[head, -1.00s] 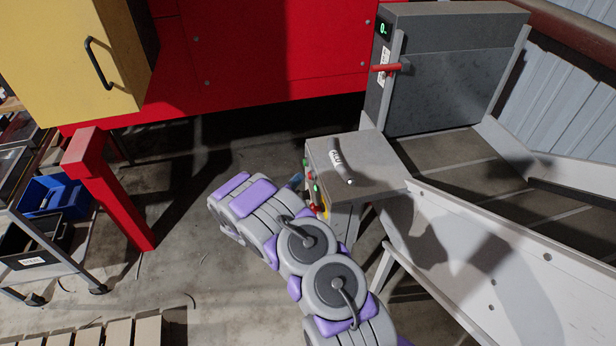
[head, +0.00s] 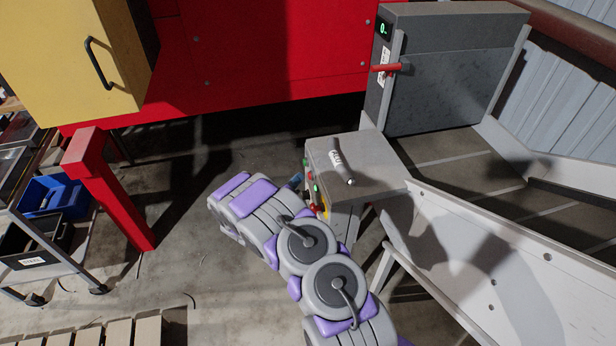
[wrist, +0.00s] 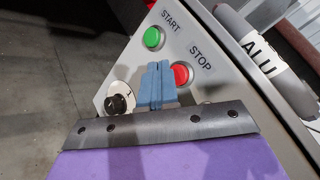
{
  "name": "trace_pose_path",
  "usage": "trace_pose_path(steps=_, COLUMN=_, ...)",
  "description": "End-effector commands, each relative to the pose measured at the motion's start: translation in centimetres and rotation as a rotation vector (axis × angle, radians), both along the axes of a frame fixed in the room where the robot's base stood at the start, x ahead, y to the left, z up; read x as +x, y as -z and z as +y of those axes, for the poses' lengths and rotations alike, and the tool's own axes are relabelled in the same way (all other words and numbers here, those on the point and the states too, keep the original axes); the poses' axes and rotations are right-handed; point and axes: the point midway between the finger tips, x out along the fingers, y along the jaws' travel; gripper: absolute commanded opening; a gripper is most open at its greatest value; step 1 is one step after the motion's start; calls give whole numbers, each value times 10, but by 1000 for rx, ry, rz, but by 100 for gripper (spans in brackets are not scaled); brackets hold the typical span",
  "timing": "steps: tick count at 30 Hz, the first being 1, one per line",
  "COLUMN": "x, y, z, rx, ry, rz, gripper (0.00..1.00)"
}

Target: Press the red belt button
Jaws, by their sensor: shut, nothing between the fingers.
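The red button (wrist: 180,74), beside the word STOP, is on a grey control panel (wrist: 200,32) in the wrist view. My gripper (wrist: 158,65) has its two blue fingers shut together and empty. Its fingertips appear just left of the red button and partly cover its left edge. I cannot tell whether they touch the button or the panel. In the head view my gripper (head: 296,181) is at the left face of the grey control box (head: 375,160), mostly hidden by my arm.
A green button (wrist: 153,38) beside START and a black knob (wrist: 119,102) share the panel. A grey cylinder marked ALU (wrist: 262,47) lies on the box top. A conveyor chute (head: 470,235) stands right of the box. A red machine leg (head: 108,190) stands left.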

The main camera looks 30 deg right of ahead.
Motion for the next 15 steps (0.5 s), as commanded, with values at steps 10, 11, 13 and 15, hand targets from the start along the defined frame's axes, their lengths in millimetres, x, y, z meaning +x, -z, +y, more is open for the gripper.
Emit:
trace_pose_path(steps=10, x=-1, y=0, z=-2, rx=0, ry=0, rz=0, gripper=0)
trace_pose_path(steps=11, x=-1, y=-1, z=-3, rx=-1, ry=1, rz=0, gripper=0)
trace_pose_path(steps=13, x=-2, y=-1, z=-6, rx=0, ry=1, rz=-1, gripper=0)
trace_pose_path(steps=15, x=-3, y=-1, z=-8, rx=0, ry=2, rz=-1, gripper=0)
